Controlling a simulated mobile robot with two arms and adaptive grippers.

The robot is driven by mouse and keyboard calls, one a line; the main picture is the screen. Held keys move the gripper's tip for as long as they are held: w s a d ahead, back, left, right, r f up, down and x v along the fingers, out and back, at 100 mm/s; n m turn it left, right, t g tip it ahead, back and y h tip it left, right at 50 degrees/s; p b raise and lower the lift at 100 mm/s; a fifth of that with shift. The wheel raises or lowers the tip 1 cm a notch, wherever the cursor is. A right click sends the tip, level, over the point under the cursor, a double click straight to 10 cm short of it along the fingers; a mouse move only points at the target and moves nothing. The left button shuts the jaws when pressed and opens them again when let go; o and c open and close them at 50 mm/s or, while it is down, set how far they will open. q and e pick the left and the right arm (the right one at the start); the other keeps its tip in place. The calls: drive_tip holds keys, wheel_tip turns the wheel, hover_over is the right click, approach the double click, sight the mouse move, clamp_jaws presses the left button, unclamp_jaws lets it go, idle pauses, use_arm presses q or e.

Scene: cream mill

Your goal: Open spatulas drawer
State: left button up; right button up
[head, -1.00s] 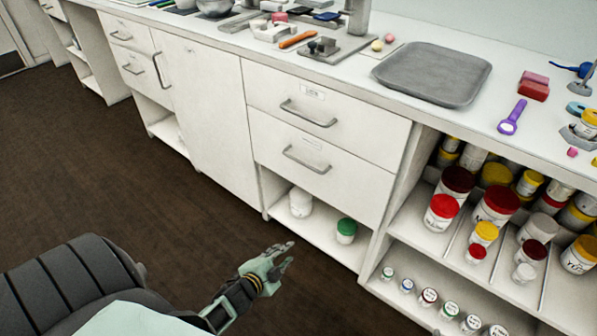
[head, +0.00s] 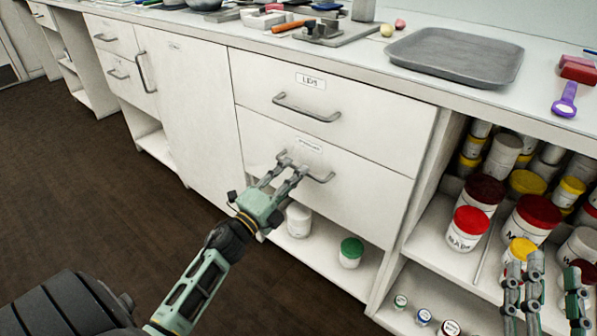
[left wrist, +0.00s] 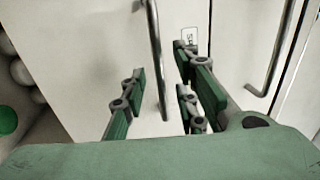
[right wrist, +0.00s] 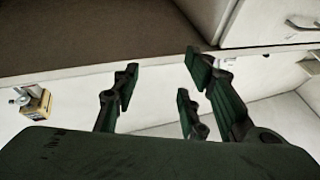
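The lower drawer (head: 370,188) is white and shut, with a bar handle (head: 322,179) and a small label (head: 309,145) too blurred to read. Above it is a shut drawer (head: 370,115) labelled LIDS. My left gripper (head: 290,163) is at the lower handle. In the left wrist view the handle (left wrist: 156,50) runs between its fingers (left wrist: 162,75), which are spread and do not appear clamped on it. My right gripper (head: 545,265) is at the lower right in front of the open shelves; its fingers (right wrist: 160,72) are spread and empty in the right wrist view.
The counter above holds a grey tray (head: 455,65) and a purple scoop (head: 565,100). Below the drawers is an open shelf with a white jar (head: 299,222) and a green-lidded jar (head: 351,252). Open shelves with several jars (head: 466,229) stand at the right. The dark floor (head: 90,190) is clear at the left.

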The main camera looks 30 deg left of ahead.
use_arm(q)
drive_tip(key=shift+x, duration=1.4)
use_arm(e)
drive_tip(key=shift+s+r+t, duration=0.2)
drive_tip(key=shift+r+t, duration=0.1)
drive_tip(key=shift+r, duration=0.15)
drive_tip(key=shift+s+r+t, duration=0.2)
drive_tip(key=shift+r+t, duration=0.1)
drive_tip(key=shift+r, duration=0.15)
use_arm(q)
drive_tip(key=shift+c, duration=0.5)
drive_tip(key=shift+f, duration=0.1)
clamp_jaws()
